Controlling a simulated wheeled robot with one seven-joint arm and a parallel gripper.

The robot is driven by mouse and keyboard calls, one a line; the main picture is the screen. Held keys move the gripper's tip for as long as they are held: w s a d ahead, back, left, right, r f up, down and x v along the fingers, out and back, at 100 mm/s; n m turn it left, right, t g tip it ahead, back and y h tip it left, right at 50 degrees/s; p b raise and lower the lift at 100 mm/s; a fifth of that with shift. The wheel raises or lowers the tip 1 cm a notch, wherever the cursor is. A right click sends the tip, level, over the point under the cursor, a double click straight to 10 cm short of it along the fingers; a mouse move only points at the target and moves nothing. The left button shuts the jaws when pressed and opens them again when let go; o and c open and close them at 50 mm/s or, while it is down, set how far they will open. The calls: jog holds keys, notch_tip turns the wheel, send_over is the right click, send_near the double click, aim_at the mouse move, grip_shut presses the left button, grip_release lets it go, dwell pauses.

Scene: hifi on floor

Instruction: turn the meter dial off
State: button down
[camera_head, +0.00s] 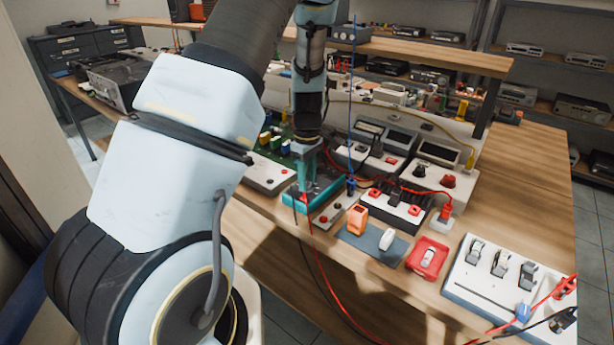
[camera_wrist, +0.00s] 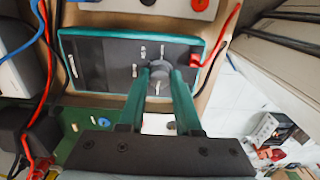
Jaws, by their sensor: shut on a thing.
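The meter, a dark-faced box with a teal rim (camera_wrist: 100,65), lies face up on the bench. It also shows in the head view (camera_head: 334,194), partly covered by my gripper. My gripper (camera_wrist: 160,76) has teal fingers and is shut on the dial from both sides. In the head view my gripper (camera_head: 304,186) points down over the meter, and the dial itself is hidden there. The marks are too small to read.
Red and black leads run from the meter over the bench front. Other instruments (camera_head: 430,180) stand close on the right and behind. A white panel with red knobs (camera_head: 268,174) is beside the meter on the left. Bare wood (camera_head: 520,195) shows at the far right.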

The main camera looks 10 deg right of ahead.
jog(key=shift+n+p, duration=0.35)
jog(key=shift+n, duration=0.75)
jog(key=c, duration=0.6)
grip_release()
notch_tip(320, 180, up, 11)
jog(key=b, duration=0.2)
jog(key=shift+f, duration=0.1)
jog(key=s+a+r+m+t, duration=0.1)
jog(key=s+a+r+m, duration=0.1)
jog(key=s+a+m, duration=0.9)
jog(key=s+a, duration=0.3)
jog(key=a, duration=0.2)
jog(key=shift+s+a+m+t, duration=0.15)
jog(key=shift+a+m+t, duration=0.15)
jog(key=shift+a+m, duration=0.1)
